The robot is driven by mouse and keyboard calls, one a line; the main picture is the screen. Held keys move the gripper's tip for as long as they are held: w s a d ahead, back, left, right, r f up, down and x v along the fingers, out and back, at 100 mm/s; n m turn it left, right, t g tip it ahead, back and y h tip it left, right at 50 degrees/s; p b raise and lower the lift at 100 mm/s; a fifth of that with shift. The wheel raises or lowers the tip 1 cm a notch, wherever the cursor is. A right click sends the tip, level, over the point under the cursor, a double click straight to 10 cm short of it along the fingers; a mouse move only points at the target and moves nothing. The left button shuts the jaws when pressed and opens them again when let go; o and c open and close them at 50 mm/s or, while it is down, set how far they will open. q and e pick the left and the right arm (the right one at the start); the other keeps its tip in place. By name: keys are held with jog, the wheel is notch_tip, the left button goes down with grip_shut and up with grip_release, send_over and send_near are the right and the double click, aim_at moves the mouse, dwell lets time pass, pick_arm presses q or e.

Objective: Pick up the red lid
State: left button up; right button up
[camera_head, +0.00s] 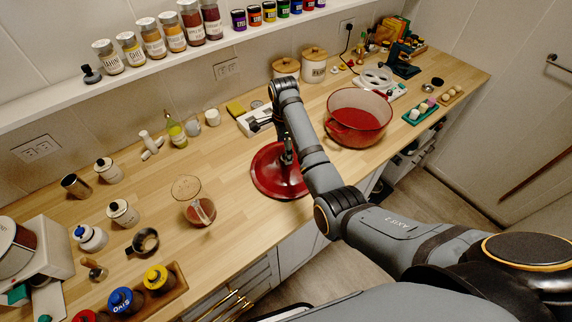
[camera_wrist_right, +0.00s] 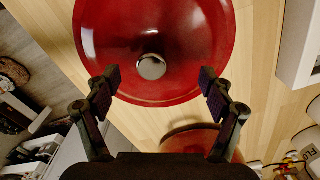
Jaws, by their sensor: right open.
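The red lid (camera_head: 268,176) is a round, glossy dome lying on the wooden counter, partly hidden by my right arm in the head view. In the right wrist view the red lid (camera_wrist_right: 200,45) fills the upper middle, with a round silver knob (camera_wrist_right: 151,67) on top. My right gripper (camera_head: 288,158) is above the lid in the head view. In the wrist view my right gripper (camera_wrist_right: 160,80) is open, its fingers apart on either side of the knob, with nothing held between them. My left gripper is not in view.
A red glass pot (camera_head: 357,122) stands on the counter right of the lid. A measuring jug (camera_head: 197,208) stands left of it. A white box (camera_head: 254,120) is behind it. Spice jars line the shelf above (camera_head: 60,100). The counter left of the lid has bare wood.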

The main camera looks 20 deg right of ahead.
jog(key=f, duration=0.3)
jog(key=shift+d+f+p, duration=0.2)
jog(key=shift+d+p, duration=0.05)
jog(key=shift+p, duration=0.1)
jog(key=shift+w+f, duration=0.1)
jog(key=shift+f, duration=0.05)
grip_shut()
jog(key=shift+r, duration=0.2)
